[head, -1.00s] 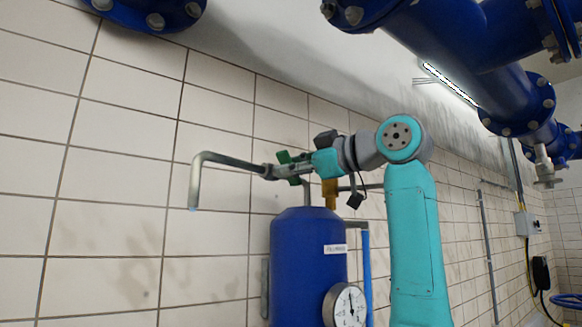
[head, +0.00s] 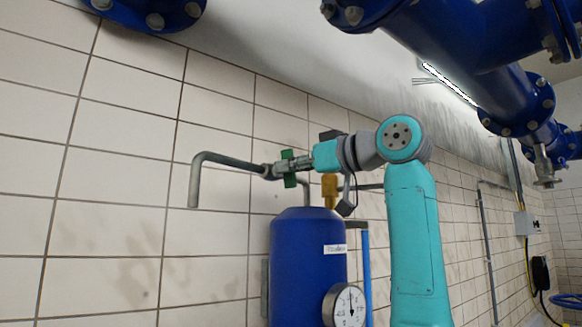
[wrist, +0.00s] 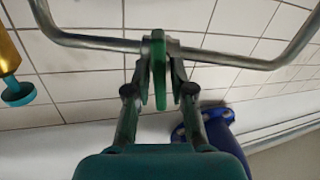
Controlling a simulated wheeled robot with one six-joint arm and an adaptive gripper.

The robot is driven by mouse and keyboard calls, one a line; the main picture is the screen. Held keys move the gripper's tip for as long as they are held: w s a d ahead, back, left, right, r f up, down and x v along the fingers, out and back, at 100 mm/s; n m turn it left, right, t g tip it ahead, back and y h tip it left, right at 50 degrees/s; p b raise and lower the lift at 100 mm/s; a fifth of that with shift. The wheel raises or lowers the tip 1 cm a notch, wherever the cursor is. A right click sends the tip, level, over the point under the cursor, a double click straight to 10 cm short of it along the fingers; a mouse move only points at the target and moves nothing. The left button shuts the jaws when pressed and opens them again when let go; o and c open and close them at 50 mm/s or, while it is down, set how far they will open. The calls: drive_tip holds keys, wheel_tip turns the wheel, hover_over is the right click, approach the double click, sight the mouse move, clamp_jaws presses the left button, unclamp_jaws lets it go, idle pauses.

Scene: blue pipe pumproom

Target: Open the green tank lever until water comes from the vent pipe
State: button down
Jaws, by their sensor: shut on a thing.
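The green lever (head: 289,167) sits on the grey pipe above the blue tank (head: 300,265) and stands nearly upright in the head view. My gripper (head: 290,166) reaches it from the right. In the wrist view the green lever (wrist: 159,68) is edge-on between the two fingers of my gripper (wrist: 160,78), which is shut on it. The grey vent pipe (head: 225,159) runs left from the valve and bends down to an open end. I see no water stream at that end. The valve body is partly hidden by the lever and fingers.
A brass fitting (head: 329,190) stands on the tank top, just below my wrist. A pressure gauge (head: 345,305) is on the tank front. The tiled wall is close behind; large blue pipes (head: 450,65) hang overhead at right. The space left of the vent pipe is free.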

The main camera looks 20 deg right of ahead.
drive_tip(key=shift+m, duration=1.1)
drive_tip(key=c, duration=1.2)
unclamp_jaws()
drive_tip(key=shift+d, duration=0.1)
drive_tip(key=v, duration=1.2)
drive_tip(key=shift+f, duration=0.1)
